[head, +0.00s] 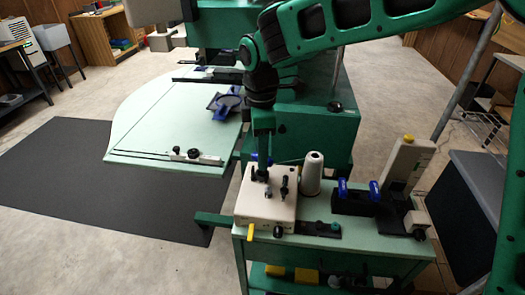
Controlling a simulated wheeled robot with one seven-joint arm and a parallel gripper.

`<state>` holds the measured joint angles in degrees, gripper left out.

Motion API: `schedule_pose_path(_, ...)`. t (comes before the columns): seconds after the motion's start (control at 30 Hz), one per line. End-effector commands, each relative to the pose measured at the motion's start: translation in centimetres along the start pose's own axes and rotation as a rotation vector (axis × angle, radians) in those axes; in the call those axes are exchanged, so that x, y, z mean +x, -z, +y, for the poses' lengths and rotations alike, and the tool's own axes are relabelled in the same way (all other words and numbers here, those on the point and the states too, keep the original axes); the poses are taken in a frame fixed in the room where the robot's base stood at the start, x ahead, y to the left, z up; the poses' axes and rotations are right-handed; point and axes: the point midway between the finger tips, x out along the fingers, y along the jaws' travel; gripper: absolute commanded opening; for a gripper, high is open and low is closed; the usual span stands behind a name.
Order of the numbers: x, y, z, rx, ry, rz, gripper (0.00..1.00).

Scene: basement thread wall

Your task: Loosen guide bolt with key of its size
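My gripper (262,172) points down over the left back part of a cream block (249,207) on the green cart. A bit of blue shows at my gripper, perhaps the handle of a key, but I cannot tell whether it is held. The fingers are too small and dark to tell open from shut. Small dark bolts or posts (284,190) stand on the block's top; which one is the guide bolt I cannot tell. Two blue-handled keys (342,187) (375,188) stand in a black holder (352,204) to the right of the block.
A white thread cone (312,172) stands just right of the block. A cream upright device (408,163) stands at the cart's right. A pale green machine table (165,125) is behind left; open floor lies left.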

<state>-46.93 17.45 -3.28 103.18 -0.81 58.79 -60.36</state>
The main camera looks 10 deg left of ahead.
Motion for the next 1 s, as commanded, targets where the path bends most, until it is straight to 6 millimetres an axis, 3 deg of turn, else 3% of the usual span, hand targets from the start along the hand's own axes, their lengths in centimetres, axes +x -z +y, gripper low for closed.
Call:
schedule_pose_path(0.37,-0.8,-0.1,0.1,0.005,-0.001,0.001,0.37)
schedule_pose_path(0.7,-5.5,-0.7,0.2,0.012,-0.001,0.002,0.37)
schedule_pose_path(1.0,-7.8,-1.7,0.3,0.030,0.001,0.000,0.37)
